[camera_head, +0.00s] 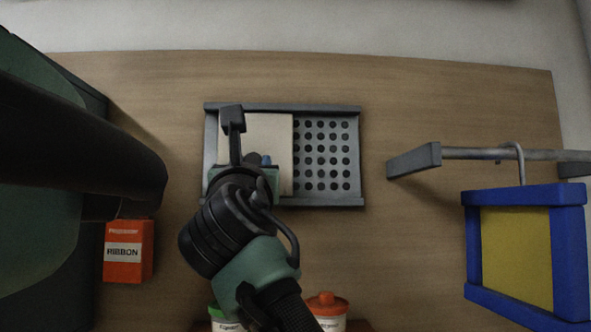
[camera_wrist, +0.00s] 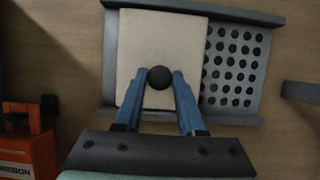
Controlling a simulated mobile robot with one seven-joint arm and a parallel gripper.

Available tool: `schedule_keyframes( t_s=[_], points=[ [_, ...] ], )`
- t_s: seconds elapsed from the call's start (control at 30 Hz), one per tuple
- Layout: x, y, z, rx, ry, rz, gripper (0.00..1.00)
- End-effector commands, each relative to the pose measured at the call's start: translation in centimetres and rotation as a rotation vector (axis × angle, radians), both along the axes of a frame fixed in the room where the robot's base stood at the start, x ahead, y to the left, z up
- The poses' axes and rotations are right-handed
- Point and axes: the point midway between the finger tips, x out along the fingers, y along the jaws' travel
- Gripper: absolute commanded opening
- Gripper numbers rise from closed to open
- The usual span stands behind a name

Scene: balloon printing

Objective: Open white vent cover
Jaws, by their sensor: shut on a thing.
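The white vent cover (camera_head: 268,132) is a flat pale panel in the left and middle part of a grey frame. It also shows in the wrist view (camera_wrist: 185,38). The perforated grey vent plate (camera_head: 325,155) is uncovered to its right, with several rows of dark holes. A round black knob (camera_wrist: 160,77) stands on the cover. My gripper (camera_wrist: 160,80) has its two blue fingers on either side of the knob and is shut on it. In the head view my wrist hides the knob and the cover's lower left part.
Grey rails (camera_head: 300,107) run above and below the vent. A ribbon box (camera_head: 128,252) is at left. A grey bar at right holds a hanging blue-and-yellow frame (camera_head: 472,245). Jars, one with an orange lid (camera_head: 327,300), stand below the vent.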

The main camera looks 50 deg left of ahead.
Motion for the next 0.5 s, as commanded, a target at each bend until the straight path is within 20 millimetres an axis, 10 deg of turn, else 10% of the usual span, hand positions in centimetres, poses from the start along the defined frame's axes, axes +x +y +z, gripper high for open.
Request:
schedule_keyframes(
  t_s=[0.4,0.43,0.5],
  points=[
    [-0.97,0.78,0.01,0.002,0.001,0.001,0.00],
    [-0.97,0.78,0.01,0.002,0.001,0.001,0.42],
    [-0.95,0.76,0.01,0.002,0.001,0.000,0.55]
  ],
)
